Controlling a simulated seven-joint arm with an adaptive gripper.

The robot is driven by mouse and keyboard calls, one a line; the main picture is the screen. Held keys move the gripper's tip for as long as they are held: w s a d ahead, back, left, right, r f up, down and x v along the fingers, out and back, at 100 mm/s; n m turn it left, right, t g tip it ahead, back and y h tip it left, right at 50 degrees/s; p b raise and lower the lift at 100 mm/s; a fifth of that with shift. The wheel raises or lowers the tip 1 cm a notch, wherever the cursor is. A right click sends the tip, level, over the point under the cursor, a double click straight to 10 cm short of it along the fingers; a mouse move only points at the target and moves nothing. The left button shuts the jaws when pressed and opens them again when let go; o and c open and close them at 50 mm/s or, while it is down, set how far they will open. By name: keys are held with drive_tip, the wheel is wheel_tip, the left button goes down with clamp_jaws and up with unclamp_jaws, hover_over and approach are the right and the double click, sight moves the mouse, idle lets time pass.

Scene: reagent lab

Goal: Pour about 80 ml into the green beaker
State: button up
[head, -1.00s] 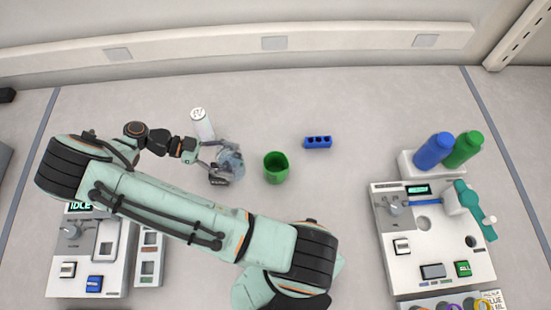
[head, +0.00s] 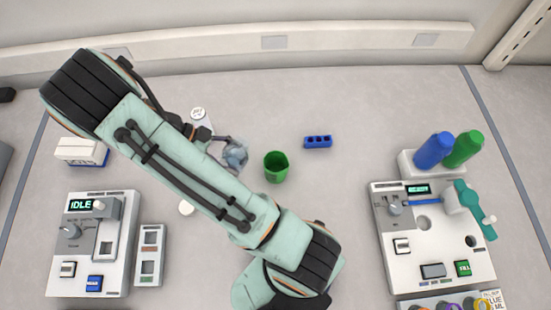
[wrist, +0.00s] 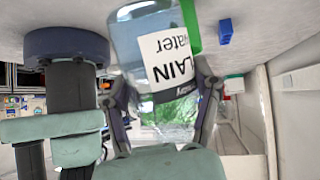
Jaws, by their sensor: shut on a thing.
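The green beaker (head: 276,172) stands upright on the bench, right of my gripper in the head view. Part of a green thing, likely the beaker, shows behind the bottle in the wrist view. My gripper (wrist: 162,105) is shut on a clear bottle (wrist: 135,42) with a white label reading "PLAIN water". In the head view the bottle (head: 236,156) is just left of the beaker, apart from it, and partly hidden by my arm. Its exact tilt and the liquid level are hard to tell.
A small blue rack (head: 318,142) lies right of and behind the beaker. A white-capped container (head: 198,113) is partly hidden by my arm. Machines stand at left (head: 92,245) and right (head: 432,240), with blue and green bottles (head: 448,150) at far right. Bench between beaker and right machine is clear.

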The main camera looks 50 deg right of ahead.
drive_tip(key=t+y, duration=0.1)
drive_tip(key=s+d+t+y, duration=0.1)
drive_tip(key=shift+t+y, duration=0.3)
drive_tip(key=shift+w+a+f+n+t+y+p, duration=0.1)
drive_tip(key=shift+n+t+y+p, duration=0.1)
drive_tip(key=shift+t+y, duration=0.35)
drive_tip(key=shift+w+a+n+t+y+p, duration=0.1)
drive_tip(key=shift+n+t+y, duration=0.1)
drive_tip(key=shift+t+y, duration=0.3)
drive_tip(key=shift+w+a+f+t+y+p, duration=0.1)
drive_tip(key=shift+f+t+y+p, duration=0.1)
drive_tip(key=shift+t+y, duration=0.3)
drive_tip(key=shift+w+a+f+t+y+p, duration=0.15)
drive_tip(key=shift+t+y, duration=0.1)
drive_tip(key=shift+y, duration=0.4)
drive_tip(key=shift+s+d+f, duration=0.1)
drive_tip(key=shift+s+d+f+n+t+y+p, duration=0.1)
drive_tip(key=shift+s+d+n+t+y+p, duration=0.05)
drive_tip(key=shift+t+y+p, duration=0.3)
drive_tip(key=shift+s+d+f+n+t+y+p, duration=0.1)
drive_tip(key=shift+d+n+t+y+p, duration=0.05)
drive_tip(key=shift+t+y+p, duration=0.25)
drive_tip(key=shift+r, duration=0.15)
drive_tip(key=shift+w+a+r+y+p, duration=0.1)
drive_tip(key=shift+w+a+y+p, duration=0.15)
drive_tip(key=shift+y+p, duration=0.1)
drive_tip(key=shift+s+r+t+y+p, duration=0.1)
drive_tip(key=shift+r+t+y+p, duration=0.45)
drive_tip(key=shift+y+p, duration=0.1)
idle(1.1)
